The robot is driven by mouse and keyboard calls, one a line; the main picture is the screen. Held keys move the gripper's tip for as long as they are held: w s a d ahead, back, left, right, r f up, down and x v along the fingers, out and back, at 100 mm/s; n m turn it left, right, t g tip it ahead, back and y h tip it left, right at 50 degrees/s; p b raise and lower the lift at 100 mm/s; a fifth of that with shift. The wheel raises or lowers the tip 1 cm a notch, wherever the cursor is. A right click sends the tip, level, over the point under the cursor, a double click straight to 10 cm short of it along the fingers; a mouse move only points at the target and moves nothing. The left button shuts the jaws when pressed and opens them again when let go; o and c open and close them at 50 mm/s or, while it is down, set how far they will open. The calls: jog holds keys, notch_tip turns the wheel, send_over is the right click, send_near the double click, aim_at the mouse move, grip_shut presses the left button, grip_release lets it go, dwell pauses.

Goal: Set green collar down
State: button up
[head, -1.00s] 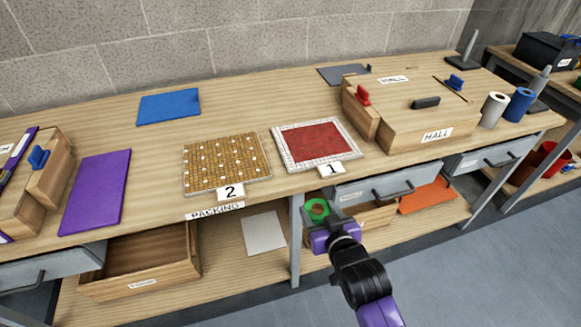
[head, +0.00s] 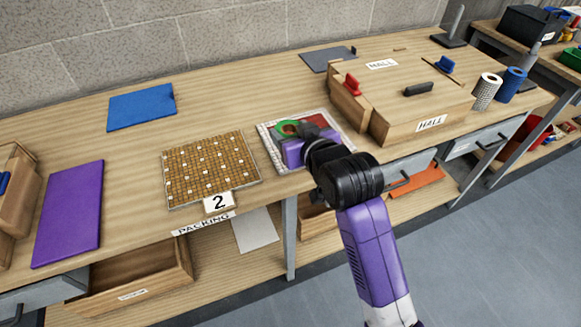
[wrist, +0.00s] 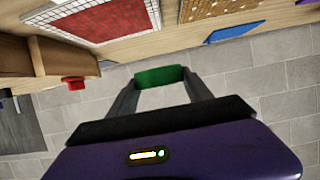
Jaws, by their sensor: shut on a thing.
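The green collar (head: 286,128) is held in my gripper (head: 292,134), which shows over panel 1 in the head view. The wrist view shows the collar (wrist: 158,75) between the two fingertips of my gripper (wrist: 160,80), with open space under the palm side. Panel 1 (head: 268,143) has a red middle and a pale tiled border; my arm hides part of it and its number tag. Whether the collar touches the panel cannot be told.
Panel 2 (head: 205,165), yellow-brown with white dots, lies to the left. The wooden HALL box (head: 415,115) stands close on the right. A blue sheet (head: 142,106) and a purple sheet (head: 70,212) lie further left. Bare bench surrounds panel 2 and the blue sheet.

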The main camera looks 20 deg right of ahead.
aim_at(291, 180)
notch_tip(291, 180, down, 13)
jog(key=shift+r+p, duration=0.1)
jog(key=shift+p, duration=0.2)
jog(key=shift+f, duration=0.4)
jog(key=shift+f+b, duration=0.25)
jog(key=shift+b, duration=0.15)
jog(key=o, duration=1.4)
jog(key=shift+c, duration=0.2)
